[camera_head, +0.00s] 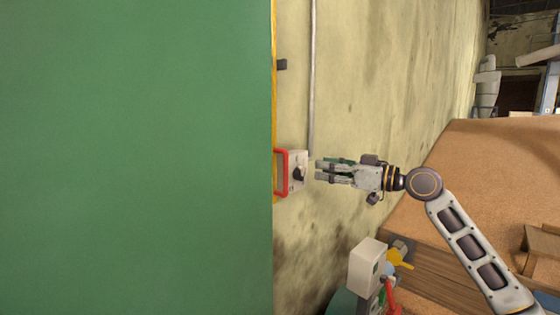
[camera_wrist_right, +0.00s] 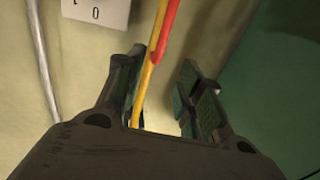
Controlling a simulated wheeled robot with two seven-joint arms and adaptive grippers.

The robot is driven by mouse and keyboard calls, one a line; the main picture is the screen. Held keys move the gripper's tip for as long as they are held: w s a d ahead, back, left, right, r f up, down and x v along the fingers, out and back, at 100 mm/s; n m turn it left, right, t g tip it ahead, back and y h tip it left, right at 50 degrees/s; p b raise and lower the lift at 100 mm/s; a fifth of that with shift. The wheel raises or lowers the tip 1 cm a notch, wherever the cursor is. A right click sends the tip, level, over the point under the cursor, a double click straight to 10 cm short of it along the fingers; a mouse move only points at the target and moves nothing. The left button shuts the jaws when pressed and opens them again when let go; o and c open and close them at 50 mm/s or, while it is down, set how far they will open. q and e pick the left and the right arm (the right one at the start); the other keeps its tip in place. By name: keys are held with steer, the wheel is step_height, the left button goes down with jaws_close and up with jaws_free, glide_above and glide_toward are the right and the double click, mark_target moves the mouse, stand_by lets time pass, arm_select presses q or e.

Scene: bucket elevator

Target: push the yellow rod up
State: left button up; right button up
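The thin yellow rod (camera_head: 274,110) runs along the right edge of the large green panel in the head view. A red handle (camera_head: 279,151) sits on it beside a grey-white switch box (camera_head: 297,160). My right gripper (camera_head: 320,171) is open, just right of the box, fingers pointing left toward the handle. In the right wrist view the yellow rod (camera_wrist_right: 147,85) and its red part (camera_wrist_right: 168,25) show between the spread fingers (camera_wrist_right: 160,92). The lower end of the rod is hidden behind the gripper body. I cannot tell whether a finger touches it. My left gripper is not in view.
The green panel (camera_head: 135,160) fills the left of the head view. A grey pipe (camera_head: 312,80) runs along the stained wall above the box. A white box (camera_head: 366,266) and yellow and red items stand at bottom centre.

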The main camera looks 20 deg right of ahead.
steer(key=shift+s+r, duration=0.1)
steer(key=shift+r, duration=0.1)
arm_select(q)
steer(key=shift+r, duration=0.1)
arm_select(e)
steer(key=shift+w+a, duration=0.15)
steer(key=shift+w, duration=0.1)
